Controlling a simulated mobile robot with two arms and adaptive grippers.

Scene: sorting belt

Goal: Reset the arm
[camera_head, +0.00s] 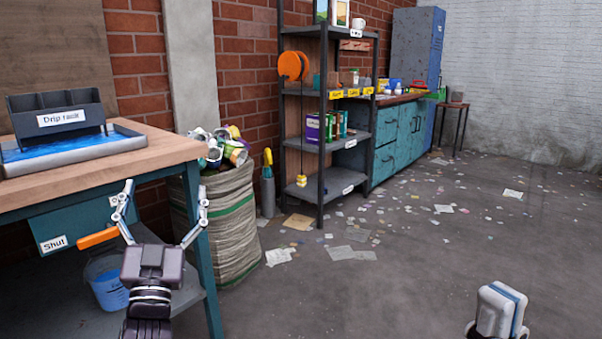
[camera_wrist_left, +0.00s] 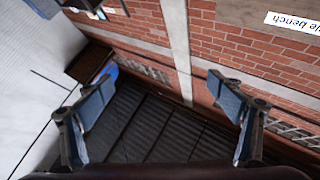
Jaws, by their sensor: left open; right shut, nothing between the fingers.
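My left gripper (camera_head: 163,205) is open and empty in the head view, its two fingers spread wide in front of the bench. It also shows in the left wrist view (camera_wrist_left: 165,103), with one finger at each side and nothing between them. My right gripper (camera_head: 500,310) shows only partly at the bottom right of the head view, over bare floor. Its fingers are together and hold nothing.
A wooden bench (camera_head: 150,158) with a drip rack (camera_head: 62,117) stands at left. An orange handle (camera_head: 98,237) lies close behind my left gripper. A full sack (camera_head: 232,215) and a dark shelf (camera_head: 312,190) stand beyond.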

